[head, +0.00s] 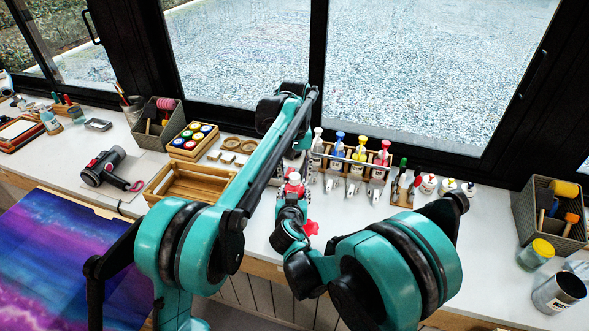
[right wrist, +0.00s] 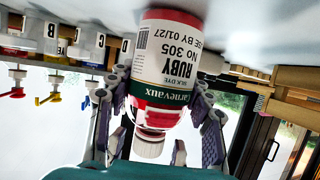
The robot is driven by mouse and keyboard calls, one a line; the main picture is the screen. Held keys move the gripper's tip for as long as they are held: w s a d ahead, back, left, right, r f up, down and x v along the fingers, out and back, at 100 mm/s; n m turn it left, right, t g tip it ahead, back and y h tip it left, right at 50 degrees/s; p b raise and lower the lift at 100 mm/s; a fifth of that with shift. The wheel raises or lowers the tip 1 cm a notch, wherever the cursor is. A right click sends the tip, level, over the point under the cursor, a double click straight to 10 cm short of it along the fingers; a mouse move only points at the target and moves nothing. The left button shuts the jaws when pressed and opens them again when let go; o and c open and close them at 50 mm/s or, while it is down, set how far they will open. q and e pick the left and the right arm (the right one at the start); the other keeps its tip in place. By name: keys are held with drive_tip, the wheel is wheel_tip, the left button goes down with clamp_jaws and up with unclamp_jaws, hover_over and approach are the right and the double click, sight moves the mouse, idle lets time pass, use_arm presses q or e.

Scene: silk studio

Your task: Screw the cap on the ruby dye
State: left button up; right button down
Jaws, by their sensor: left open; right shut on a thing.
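The ruby dye bottle (right wrist: 168,62) fills the middle of the right wrist view, which is upside down. Its white label reads RUBY No 305. A white cap (right wrist: 149,146) shows at its neck; I cannot tell how tightly it sits. My right gripper (right wrist: 160,112) is shut on the bottle, one finger on each side near the shoulder. In the head view the right gripper (head: 292,200) holds the bottle, whose white top (head: 294,177) shows, at the worktop's front.
A wooden rack (head: 350,160) of coloured dispenser bottles stands behind and right of the bottle. A wooden crate (head: 182,184) and a tray of paint pots (head: 193,142) lie left. Small white bottles (head: 428,184) stand right. Worktop right of my right gripper is partly clear.

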use_arm(q)
wheel_tip(320, 180, up, 12)
idle(0.5)
use_arm(e)
drive_tip(key=c, duration=0.6)
unclamp_jaws()
drive_tip(key=v, duration=1.2)
drive_tip(key=shift+f, duration=0.1)
